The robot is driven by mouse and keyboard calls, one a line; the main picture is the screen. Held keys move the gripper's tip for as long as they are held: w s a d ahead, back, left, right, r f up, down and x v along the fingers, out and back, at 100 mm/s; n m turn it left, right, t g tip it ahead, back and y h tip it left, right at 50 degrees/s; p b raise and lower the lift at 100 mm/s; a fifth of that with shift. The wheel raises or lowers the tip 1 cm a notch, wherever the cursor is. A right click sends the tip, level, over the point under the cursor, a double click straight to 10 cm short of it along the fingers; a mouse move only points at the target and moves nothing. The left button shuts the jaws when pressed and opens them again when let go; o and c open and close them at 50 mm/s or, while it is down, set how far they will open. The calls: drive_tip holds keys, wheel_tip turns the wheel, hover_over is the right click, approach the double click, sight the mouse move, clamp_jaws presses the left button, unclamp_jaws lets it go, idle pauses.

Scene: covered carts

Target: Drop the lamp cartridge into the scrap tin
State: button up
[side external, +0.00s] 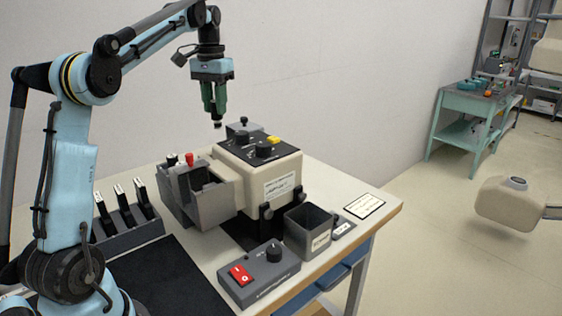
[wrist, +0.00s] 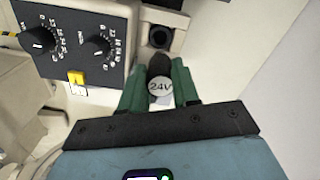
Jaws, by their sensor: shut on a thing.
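My gripper (side external: 216,112) is raised above the back of the beige device (side external: 262,175), with its green fingers shut on a small dark cartridge. In the wrist view the cartridge (wrist: 160,88) sits between the fingers (wrist: 160,92) and has a pale end marked 24V. In the side view its dark tip (side external: 217,124) hangs below the fingers, apart from the surfaces beneath. An open-topped grey square tin (side external: 309,241) with a label stands at the table's front right; it may be the scrap tin. Its floor is hidden.
A dark round socket (wrist: 160,37) lies just beyond the cartridge in the wrist view. A grey box with a red switch (side external: 258,276) stands before the device. A rack with several upright pieces (side external: 128,228) stands at left. A white card (side external: 365,206) lies at right.

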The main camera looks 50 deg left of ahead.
drive_tip(key=shift+r, duration=0.1)
drive_tip(key=shift+r, duration=2.3)
drive_tip(key=w+d, duration=0.5)
drive_tip(key=d, duration=0.9)
hover_over(315, 205)
drive_tip(key=s+d, duration=0.4)
drive_tip(key=shift+s+a+f, duration=0.1)
drive_tip(key=shift+a+f, duration=0.05)
drive_tip(key=shift+f, duration=10.75)
drive_tip(key=o, duration=1.1)
